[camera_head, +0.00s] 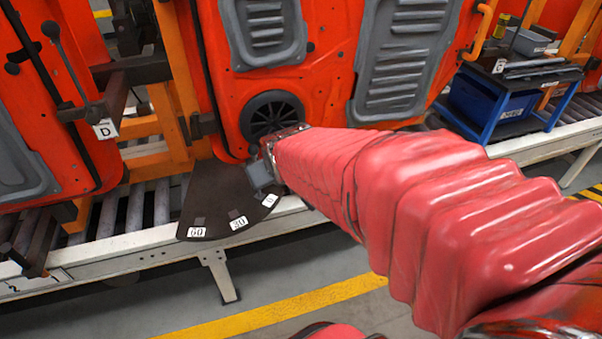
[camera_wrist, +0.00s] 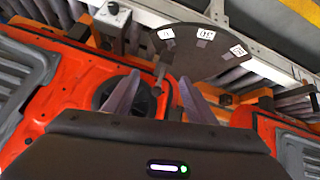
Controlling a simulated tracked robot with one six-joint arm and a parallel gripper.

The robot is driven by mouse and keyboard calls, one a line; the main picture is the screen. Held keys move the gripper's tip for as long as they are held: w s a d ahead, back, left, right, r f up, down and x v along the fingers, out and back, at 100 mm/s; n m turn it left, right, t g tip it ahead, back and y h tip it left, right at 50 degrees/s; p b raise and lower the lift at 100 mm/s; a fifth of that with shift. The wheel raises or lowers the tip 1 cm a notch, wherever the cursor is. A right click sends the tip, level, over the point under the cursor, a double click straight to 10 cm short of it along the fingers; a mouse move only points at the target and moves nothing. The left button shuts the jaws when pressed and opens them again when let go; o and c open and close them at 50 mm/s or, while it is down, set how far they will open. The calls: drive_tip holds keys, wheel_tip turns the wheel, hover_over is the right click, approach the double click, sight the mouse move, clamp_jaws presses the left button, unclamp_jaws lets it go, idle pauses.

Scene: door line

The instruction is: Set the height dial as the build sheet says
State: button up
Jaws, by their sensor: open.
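A dark fan-shaped dial plate (camera_head: 215,195) sticks out below the orange-red door panel, with white labels that look like 60, 30 and 0. It also shows in the wrist view (camera_wrist: 190,58). Which part is named the height dial I cannot tell; no build sheet is readable. My gripper (camera_head: 262,172) is at the plate's right side, near the 0 label. In the wrist view my gripper (camera_wrist: 158,76) is open, its two fingers apart. A small dark upright piece (camera_wrist: 160,74) shows between the fingertips, in line with the 0 label; contact cannot be told.
A lever (camera_head: 68,62) with a D label stands at left. A round black vent (camera_head: 272,115) sits in the panel just behind my gripper. A blue bin (camera_head: 490,105) on a cart is at right. A white conveyor rail (camera_head: 120,247) runs below; the floor in front is clear.

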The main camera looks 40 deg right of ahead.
drive_tip(key=w+d+f+t, duration=0.2)
drive_tip(key=w+d+f, duration=0.3)
drive_tip(key=d+f, duration=0.35)
drive_tip(key=w+d+f+t, duration=0.2)
drive_tip(key=w+d+f, duration=0.2)
drive_tip(key=d+f, duration=0.45)
drive_tip(key=s+d+f+m+t+h, duration=0.1)
drive_tip(key=s+d+f+m+t, duration=0.1)
drive_tip(key=s+f, duration=0.4)
drive_tip(key=s+d+f+m+t+h, duration=0.1)
drive_tip(key=s+d+f+m+t, duration=0.1)
drive_tip(key=s+f, duration=0.5)
wheel_tip(320, 180, down, 3)
drive_tip(key=shift+d+r+m+t, duration=0.2)
drive_tip(key=shift+d+m+t, duration=0.1)
drive_tip(key=shift+t, duration=0.5)
drive_tip(key=x, duration=1.4)
drive_tip(key=shift+d, duration=0.15)
drive_tip(key=shift+s, duration=0.1)
drive_tip(key=shift+c, duration=0.2)
